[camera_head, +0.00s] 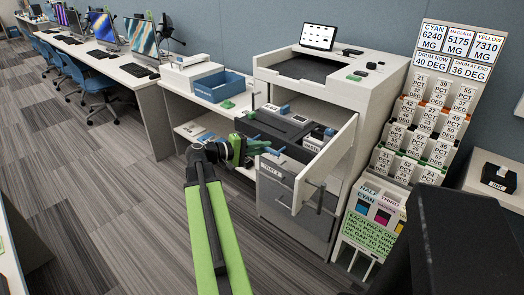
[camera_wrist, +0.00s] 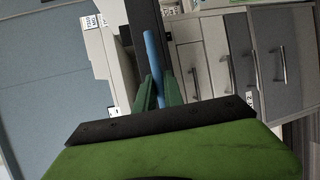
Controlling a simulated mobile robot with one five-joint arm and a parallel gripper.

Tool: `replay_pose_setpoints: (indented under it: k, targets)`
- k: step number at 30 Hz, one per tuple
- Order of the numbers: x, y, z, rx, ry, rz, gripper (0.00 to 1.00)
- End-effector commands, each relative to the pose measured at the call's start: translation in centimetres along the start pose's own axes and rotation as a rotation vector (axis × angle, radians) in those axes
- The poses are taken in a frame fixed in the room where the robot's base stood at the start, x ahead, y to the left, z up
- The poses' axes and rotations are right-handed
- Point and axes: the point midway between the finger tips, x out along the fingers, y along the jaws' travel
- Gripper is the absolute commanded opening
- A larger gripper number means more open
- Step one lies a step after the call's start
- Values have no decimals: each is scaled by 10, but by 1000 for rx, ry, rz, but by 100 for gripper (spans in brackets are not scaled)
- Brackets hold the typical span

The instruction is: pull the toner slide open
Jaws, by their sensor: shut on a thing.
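The large white printer (camera_head: 335,90) stands against the wall with its front panel (camera_head: 327,165) swung open to the right. Inside the opening is the dark toner slide (camera_head: 283,122), with several dark units and blue parts on it. My gripper (camera_head: 258,147) is at the front left of the slide, low at its edge. In the wrist view, the green fingers of my gripper (camera_wrist: 159,92) are closed around a blue bar (camera_wrist: 152,52), which looks like the slide's handle. The bar stands out beyond the fingertips. How far out the slide sits is hard to tell.
Grey drawers (camera_head: 290,215) are below the opening. A white shelf unit with a blue bin (camera_head: 217,84) stands at left. A rack of number cards (camera_head: 425,110) stands at right. The open panel bounds the right side; carpet floor in front is clear.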

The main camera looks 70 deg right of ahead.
Motion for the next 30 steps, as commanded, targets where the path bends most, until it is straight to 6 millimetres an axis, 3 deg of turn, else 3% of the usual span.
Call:
replay_pose_setpoints:
  k: [2,3,7,17,23,30]
  targets:
    - [-1,1,-5,0,13,2,0]
    - [-1,1,-5,0,12,2,18]
    - [1,1,-4,1,8,2,34]
    - [-2,1,-2,0,5,2,34]
    - [-40,3,-2,0,8,2,34]
    - [-110,3,-3,-1,9,2,34]
